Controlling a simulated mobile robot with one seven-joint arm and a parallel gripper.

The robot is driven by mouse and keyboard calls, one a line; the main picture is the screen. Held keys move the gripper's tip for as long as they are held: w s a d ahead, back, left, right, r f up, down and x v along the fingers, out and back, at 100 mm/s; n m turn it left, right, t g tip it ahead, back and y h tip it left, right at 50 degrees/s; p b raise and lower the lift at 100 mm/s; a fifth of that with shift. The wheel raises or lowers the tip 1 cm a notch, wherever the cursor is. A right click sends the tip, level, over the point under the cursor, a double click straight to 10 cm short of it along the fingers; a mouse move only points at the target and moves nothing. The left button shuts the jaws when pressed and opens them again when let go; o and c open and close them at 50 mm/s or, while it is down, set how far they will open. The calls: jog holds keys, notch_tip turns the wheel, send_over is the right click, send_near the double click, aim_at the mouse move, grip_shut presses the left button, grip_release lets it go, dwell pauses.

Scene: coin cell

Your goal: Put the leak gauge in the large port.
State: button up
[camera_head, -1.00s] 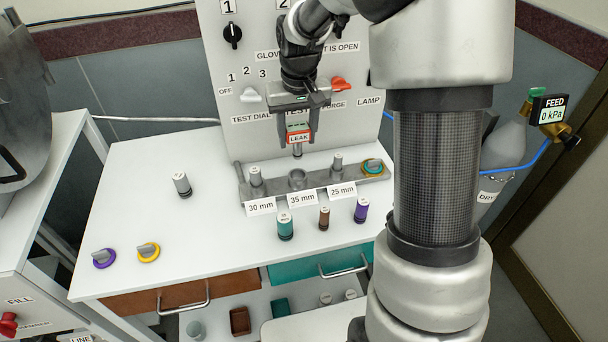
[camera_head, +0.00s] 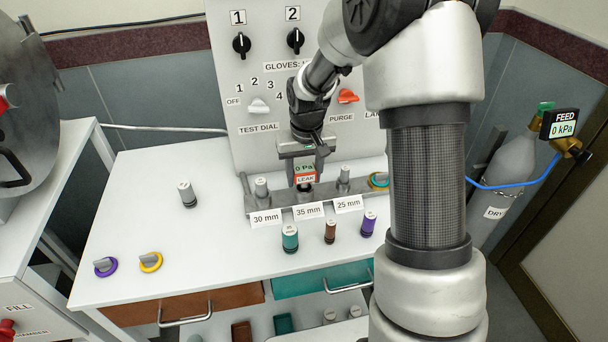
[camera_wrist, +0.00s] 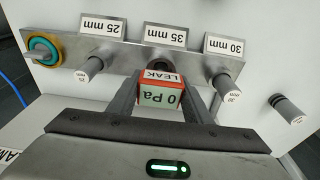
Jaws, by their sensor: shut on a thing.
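The leak gauge (camera_head: 305,172), a small red and green block reading 0 Pa, is held upright between the fingers of my gripper (camera_head: 305,180). In the wrist view my gripper (camera_wrist: 162,100) is shut on the gauge (camera_wrist: 161,92), whose display faces the camera. The gauge is over the 35 mm port, the middle one and the largest by label, on the grey port bar (camera_head: 327,202). The port's dark mouth (camera_wrist: 160,65) shows partly just beyond the gauge in the wrist view. The gauge's lower end is hidden, so I cannot tell whether it is in the port.
Grey plugs stand in the 30 mm port (camera_head: 261,188) and the 25 mm port (camera_head: 343,178). A yellow and teal ring (camera_wrist: 44,50) sits at the bar's end. Teal (camera_head: 290,239), brown (camera_head: 330,232) and purple (camera_head: 368,224) cylinders stand in front.

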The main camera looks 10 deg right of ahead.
jog(key=o, duration=1.1)
